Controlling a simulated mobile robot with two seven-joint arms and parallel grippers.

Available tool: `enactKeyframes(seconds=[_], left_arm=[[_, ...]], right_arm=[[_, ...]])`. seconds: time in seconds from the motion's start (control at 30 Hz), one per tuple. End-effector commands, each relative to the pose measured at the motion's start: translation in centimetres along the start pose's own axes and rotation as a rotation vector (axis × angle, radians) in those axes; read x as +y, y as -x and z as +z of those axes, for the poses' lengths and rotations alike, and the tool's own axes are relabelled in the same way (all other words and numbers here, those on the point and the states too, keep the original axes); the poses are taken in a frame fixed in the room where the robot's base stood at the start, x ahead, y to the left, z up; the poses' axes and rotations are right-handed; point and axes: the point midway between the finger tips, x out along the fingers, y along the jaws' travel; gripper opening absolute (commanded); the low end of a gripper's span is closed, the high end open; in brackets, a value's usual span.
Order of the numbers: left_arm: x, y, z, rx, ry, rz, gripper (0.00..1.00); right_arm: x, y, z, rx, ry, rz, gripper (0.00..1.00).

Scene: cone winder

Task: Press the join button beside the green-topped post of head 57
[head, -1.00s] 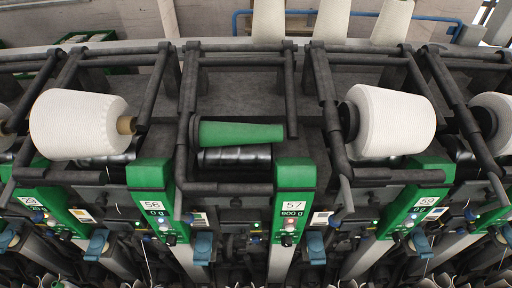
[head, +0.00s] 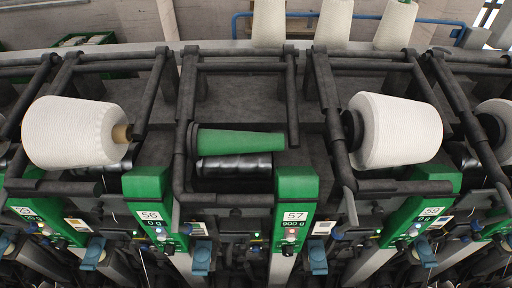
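The green-topped post (head: 297,183) of head 57 stands just right of centre, with a white label (head: 294,218) reading 57 and 900 g. Small round buttons or lamps (head: 290,233) sit on its front below the label; one looks pale and lit, and they are too small to tell apart. A bare green tube (head: 241,143) lies in the head's cradle above a black drum (head: 234,165), with no white yarn on it. Neither of my grippers is in view.
Head 56's green post (head: 147,184) and head 59's (head: 436,182) flank it, with full white yarn packages (head: 70,132) and (head: 398,131) above. Dark cradle arms jut forward between heads. Blue parts (head: 317,255) sit low. White cones (head: 333,22) stand at the back.

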Motion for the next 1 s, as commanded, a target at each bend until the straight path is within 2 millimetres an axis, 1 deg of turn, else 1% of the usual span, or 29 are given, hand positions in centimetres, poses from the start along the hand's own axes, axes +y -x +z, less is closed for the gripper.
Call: enactKeyframes(seconds=[0.03, 0.07, 0.57, 0.6, 1.0], left_arm=[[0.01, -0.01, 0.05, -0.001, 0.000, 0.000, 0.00], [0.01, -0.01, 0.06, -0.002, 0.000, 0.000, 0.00], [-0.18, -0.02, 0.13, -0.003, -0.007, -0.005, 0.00], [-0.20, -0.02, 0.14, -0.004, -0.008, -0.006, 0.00], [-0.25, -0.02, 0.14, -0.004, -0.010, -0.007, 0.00]], right_arm=[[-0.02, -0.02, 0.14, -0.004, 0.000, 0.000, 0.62], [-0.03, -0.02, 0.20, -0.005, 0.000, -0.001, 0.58], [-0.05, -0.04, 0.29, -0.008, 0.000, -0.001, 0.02], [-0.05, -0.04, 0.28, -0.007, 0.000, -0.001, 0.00], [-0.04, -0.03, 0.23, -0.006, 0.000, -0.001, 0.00]])
